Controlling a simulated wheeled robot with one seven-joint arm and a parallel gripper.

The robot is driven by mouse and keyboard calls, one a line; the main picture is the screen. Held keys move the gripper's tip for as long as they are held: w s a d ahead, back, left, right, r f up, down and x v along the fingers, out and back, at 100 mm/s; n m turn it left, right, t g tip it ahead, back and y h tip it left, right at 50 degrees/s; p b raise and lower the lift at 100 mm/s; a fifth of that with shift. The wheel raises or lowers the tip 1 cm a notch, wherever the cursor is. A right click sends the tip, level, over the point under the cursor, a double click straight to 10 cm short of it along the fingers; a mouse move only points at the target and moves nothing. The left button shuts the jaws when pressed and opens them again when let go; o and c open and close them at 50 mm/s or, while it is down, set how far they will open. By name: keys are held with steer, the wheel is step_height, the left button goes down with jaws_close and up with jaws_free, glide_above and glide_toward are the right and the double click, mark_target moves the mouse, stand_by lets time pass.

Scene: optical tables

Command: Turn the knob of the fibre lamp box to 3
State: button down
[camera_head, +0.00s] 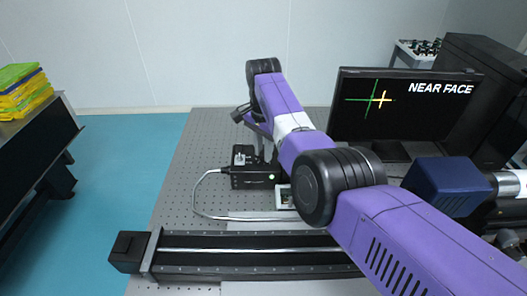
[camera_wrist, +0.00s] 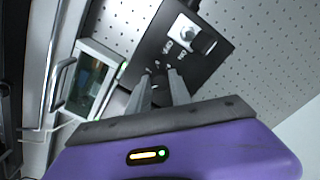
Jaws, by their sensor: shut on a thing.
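The black fibre lamp box (camera_head: 252,181) stands on the perforated table top, with a green light on its front and a pale cable at its left. In the wrist view the box (camera_wrist: 205,65) lies ahead of the fingers, with a silver fitting (camera_wrist: 189,39) and small white markings on its face. My gripper (camera_wrist: 160,73) is shut on a small dark part at the box's near edge, which appears to be the knob (camera_wrist: 160,67). The fingers hide much of it, and I cannot read its setting. In the head view my arm reaches over the box.
A small white-framed device (camera_wrist: 92,80) sits beside the box. A long black rail (camera_head: 230,248) runs across the table's front. A monitor (camera_head: 400,105) reading "NEAR FACE" stands at the right. The pale cable (camera_head: 196,197) loops over the table's left part, which is otherwise mostly clear.

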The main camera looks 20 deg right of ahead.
mark_target(263, 153)
steer(key=shift+m, duration=1.1)
steer(key=c, duration=1.2)
jaws_free()
steer(key=shift+o, duration=0.2)
steer(key=shift+r, duration=0.1)
steer(key=shift+r+b, duration=0.75)
steer(key=shift+r, duration=3.1)
